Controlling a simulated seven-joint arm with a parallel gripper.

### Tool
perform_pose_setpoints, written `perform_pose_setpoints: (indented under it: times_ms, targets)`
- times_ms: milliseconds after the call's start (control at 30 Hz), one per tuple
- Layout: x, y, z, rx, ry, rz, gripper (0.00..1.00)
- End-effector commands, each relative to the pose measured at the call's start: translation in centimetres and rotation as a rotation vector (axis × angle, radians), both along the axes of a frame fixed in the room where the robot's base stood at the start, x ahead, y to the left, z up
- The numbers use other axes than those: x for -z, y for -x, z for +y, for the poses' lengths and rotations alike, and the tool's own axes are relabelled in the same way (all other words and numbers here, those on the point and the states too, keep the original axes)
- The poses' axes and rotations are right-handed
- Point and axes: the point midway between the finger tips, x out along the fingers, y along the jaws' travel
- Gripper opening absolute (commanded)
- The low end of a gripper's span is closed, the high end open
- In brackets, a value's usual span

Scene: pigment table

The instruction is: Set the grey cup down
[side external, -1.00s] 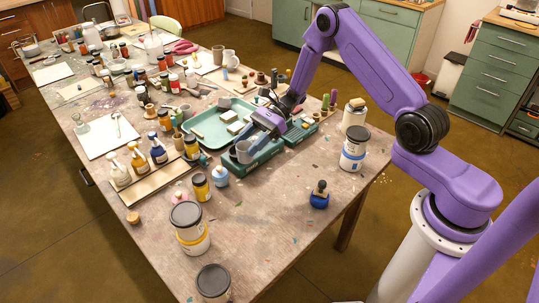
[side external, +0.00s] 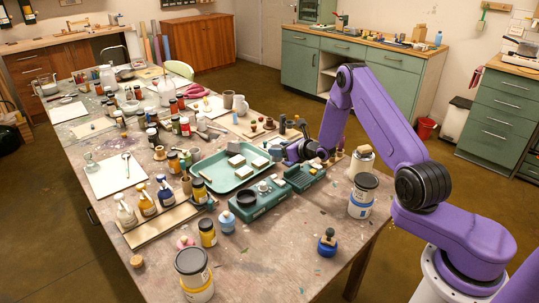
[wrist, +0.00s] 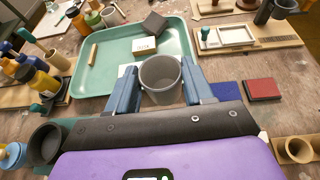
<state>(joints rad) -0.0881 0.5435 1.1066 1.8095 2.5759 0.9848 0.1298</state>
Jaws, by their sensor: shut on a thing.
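The grey cup (wrist: 160,80) stands between the two blue fingers of my gripper (wrist: 162,90) in the wrist view, its open mouth up. My gripper is shut on it. The cup is beside the near edge of the green tray (wrist: 85,90). In the side view my gripper (side external: 284,153) is at the tray's right end, behind the green scales, and a grey part of the cup (side external: 276,152) shows there. I cannot tell whether its base touches the table.
A dark bowl (side external: 247,196) sits on a green scale. It also shows at lower left in the wrist view (wrist: 46,145). A red pad (wrist: 262,89) and a blue pad (wrist: 228,94) lie right of the cup. Several bottles and jars crowd the left.

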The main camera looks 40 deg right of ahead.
Motion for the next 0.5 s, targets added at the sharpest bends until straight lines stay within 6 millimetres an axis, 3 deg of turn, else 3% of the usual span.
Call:
perform_pose_setpoints:
  times_ms: [267,500]
  targets:
    - [1.0,0.1,-0.9,0.044,0.001,0.000,0.21]
    - [3.3,0.1,-0.9,0.042,-0.001,0.000,0.21]
